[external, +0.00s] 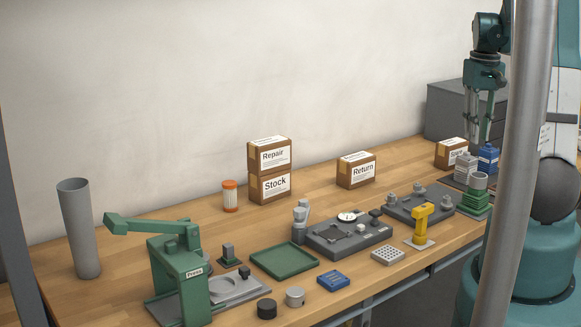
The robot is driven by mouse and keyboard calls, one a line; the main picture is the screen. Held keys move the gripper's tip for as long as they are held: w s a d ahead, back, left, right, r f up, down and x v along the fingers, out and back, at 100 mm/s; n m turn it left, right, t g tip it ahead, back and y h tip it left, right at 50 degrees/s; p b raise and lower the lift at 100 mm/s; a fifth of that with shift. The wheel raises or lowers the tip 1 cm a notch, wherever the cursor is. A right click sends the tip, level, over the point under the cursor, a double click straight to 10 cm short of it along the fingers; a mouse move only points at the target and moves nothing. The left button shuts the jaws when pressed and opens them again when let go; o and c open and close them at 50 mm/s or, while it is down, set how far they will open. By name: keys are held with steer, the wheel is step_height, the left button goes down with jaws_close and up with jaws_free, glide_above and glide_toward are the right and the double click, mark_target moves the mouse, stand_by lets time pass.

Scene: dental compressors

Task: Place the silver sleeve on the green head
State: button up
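The green head (474,203) is a finned, stepped block near the right end of the bench, partly beside the grey post. A short silver sleeve (479,181) with a dark open top stands upright on the green head, as far as this view shows. How deeply it is seated cannot be told. My gripper (477,140) points down above the sleeve, clear of it. Its two fingers are apart with nothing visible between them.
A blue head (488,157) and a grey head (465,168) stand close behind the green head. A yellow stand (421,225) and a dark fixture plate (405,207) are to the left. Boxes (356,170) line the back. A grey post (510,160) crosses the right foreground.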

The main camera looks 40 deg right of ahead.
steer(key=w+a+r+n+t, duration=0.1)
steer(key=a+r, duration=0.3)
steer(key=a, duration=0.4)
steer(key=w+a+r+t+h, duration=0.15)
steer(key=a+r, duration=0.25)
steer(key=a, duration=0.4)
steer(key=w+a+r+n, duration=0.15)
steer(key=a+r, duration=0.25)
steer(key=a, duration=0.4)
steer(key=s+a+r+t, duration=0.1)
steer(key=s+a, duration=0.1)
steer(key=a, duration=0.5)
steer(key=s+a+r+n+t+y, duration=0.1)
steer(key=s+a+r+t, duration=0.1)
steer(key=a, duration=0.6)
steer(key=s+a+r+n+t, duration=0.1)
steer(key=s+a, duration=0.2)
steer(key=a, duration=0.5)
steer(key=shift+s+r+t, duration=0.35)
steer(key=shift+s, duration=0.05)
